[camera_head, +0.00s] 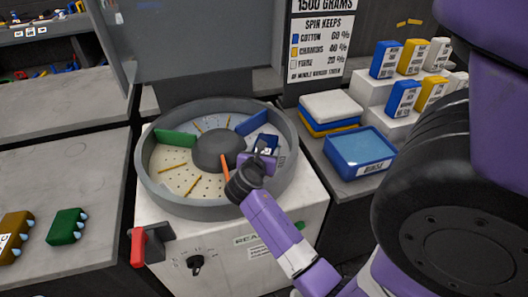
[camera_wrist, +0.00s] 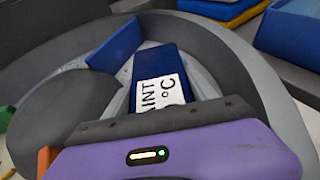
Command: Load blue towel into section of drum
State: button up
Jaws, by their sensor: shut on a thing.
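The drum (camera_head: 150,172) is a round grey tub with a central hub (camera_head: 218,150) and a pale perforated floor. Green, blue and orange dividers split it into sections. My gripper (camera_head: 262,158) is inside the drum's right side, between the blue divider (camera_head: 252,122) and the orange divider (camera_head: 225,168). It is shut on the dark blue towel (camera_head: 267,143), a small block with a white label. In the wrist view the blue towel (camera_wrist: 160,62) lies beyond the gripper edge, beside the blue divider (camera_wrist: 116,44). I cannot tell whether the towel touches the drum floor.
A blue rinse tray (camera_head: 360,165) and stacked white, blue and yellow cloths (camera_head: 330,108) are right of the machine. Labelled blue, yellow and white packs (camera_head: 412,58) stand on white steps. A red lever (camera_head: 138,246) is at the machine's front left. Green (camera_head: 66,226) and brown (camera_head: 14,236) objects lie on the left table.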

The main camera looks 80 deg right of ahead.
jog(key=shift+f, duration=0.3)
jog(key=o, duration=1.6)
notch_tip(320, 180, up, 20)
jog(key=p, duration=0.3)
